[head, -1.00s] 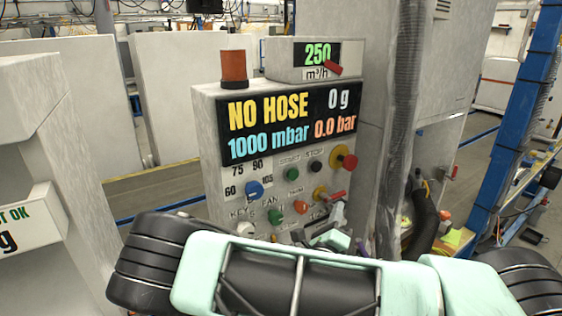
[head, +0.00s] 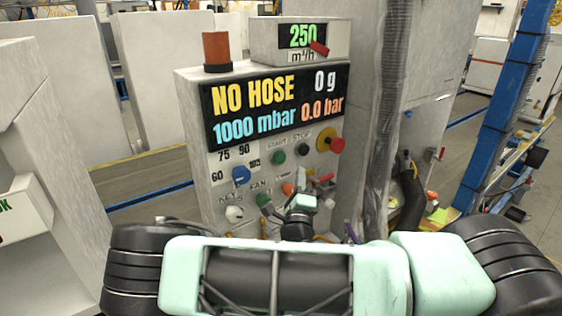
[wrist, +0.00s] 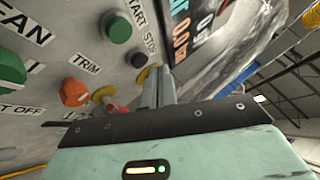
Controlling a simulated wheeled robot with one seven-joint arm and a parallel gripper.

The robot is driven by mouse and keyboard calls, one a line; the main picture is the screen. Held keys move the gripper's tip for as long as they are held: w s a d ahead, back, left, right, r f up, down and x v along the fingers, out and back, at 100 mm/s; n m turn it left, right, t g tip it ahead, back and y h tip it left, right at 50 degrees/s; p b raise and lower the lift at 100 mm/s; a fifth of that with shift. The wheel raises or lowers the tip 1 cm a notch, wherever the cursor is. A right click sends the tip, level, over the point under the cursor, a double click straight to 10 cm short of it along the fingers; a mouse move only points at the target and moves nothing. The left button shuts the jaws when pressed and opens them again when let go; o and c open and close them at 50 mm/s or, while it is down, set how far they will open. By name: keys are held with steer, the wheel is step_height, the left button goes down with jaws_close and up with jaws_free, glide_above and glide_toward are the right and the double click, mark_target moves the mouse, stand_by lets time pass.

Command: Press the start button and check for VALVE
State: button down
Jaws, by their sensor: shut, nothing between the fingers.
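The green start button (head: 278,157) is on the upper part of the grey panel, under the START label. It also shows in the wrist view (wrist: 119,28), up and left of my fingers. The display (head: 275,103) reads NO HOSE, 0 g, 1000 mbar and 0.0 bar; VALVE does not show on it. My gripper (head: 301,181) is shut and empty in front of the panel, below the start and stop buttons. In the wrist view my shut fingers (wrist: 156,82) point at the panel, apart from the start button.
The black stop button (head: 303,149) is right of start, then a red emergency knob (head: 337,145) on yellow. Below are a blue dial (head: 241,175), an orange trim knob (head: 287,189) and a red lever (head: 326,178). A clear ribbed hose (head: 385,150) hangs at right.

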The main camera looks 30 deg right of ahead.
mark_target(284, 155)
steer(key=w, duration=0.6)
steer(key=shift+b, duration=0.3)
steer(key=shift+w+a, duration=0.1)
steer(key=shift+w, duration=0.05)
stand_by(1.6)
steer(key=shift+w, duration=0.35)
steer(key=shift+w+p, duration=0.3)
steer(key=shift+w, duration=0.15)
stand_by(0.7)
steer(key=shift+s, duration=0.1)
steer(key=shift+s+p, duration=0.5)
steer(key=shift+s, duration=0.3)
